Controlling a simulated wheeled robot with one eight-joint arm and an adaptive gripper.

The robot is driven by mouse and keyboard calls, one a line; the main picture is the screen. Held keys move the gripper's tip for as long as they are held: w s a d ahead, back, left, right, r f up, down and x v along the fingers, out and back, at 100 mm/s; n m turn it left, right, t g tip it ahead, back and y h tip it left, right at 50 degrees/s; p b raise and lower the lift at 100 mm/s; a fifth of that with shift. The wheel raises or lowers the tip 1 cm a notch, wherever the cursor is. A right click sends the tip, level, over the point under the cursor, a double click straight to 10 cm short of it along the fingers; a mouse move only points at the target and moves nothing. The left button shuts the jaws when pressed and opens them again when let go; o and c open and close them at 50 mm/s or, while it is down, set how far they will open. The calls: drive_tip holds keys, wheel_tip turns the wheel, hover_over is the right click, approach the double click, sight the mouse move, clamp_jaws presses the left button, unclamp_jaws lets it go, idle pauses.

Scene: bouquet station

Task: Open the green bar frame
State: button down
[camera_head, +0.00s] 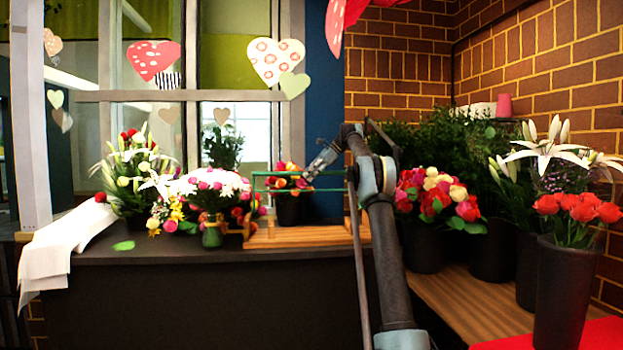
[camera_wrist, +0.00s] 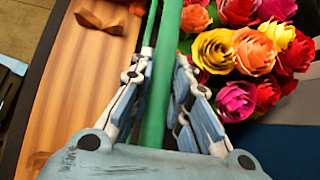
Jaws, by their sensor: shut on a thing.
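The green bar frame (camera_head: 268,173) stands on a wooden board at the back of the counter, in front of a dark pot of mixed roses. In the head view my gripper (camera_head: 308,174) reaches down from the right to its upper bar; the fingertips are small there. In the wrist view a thick green bar (camera_wrist: 166,50) runs lengthwise between the fingers of my gripper (camera_wrist: 161,75), which is shut on it. A thinner green bar (camera_wrist: 150,28) lies just left of it. Whether the frame stands open or closed I cannot tell.
Mixed roses (camera_wrist: 252,52) are close on the right in the wrist view. The wooden board (camera_head: 300,236) is mostly bare. Bouquets (camera_head: 215,190) stand left of the frame. Potted roses (camera_head: 437,200) stand right of my arm. White cloth (camera_head: 62,245) hangs over the counter's left end.

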drive_tip(key=shift+a, duration=0.15)
drive_tip(key=c, duration=1.5)
unclamp_jaws()
drive_tip(key=shift+d+r, duration=0.45)
drive_tip(key=shift+d, duration=0.05)
drive_tip(key=shift+v, duration=1.05)
drive_tip(key=d, duration=1.1)
drive_tip(key=shift+d+f, duration=0.15)
drive_tip(key=shift+d, duration=0.25)
drive_tip(key=shift+w, duration=0.1)
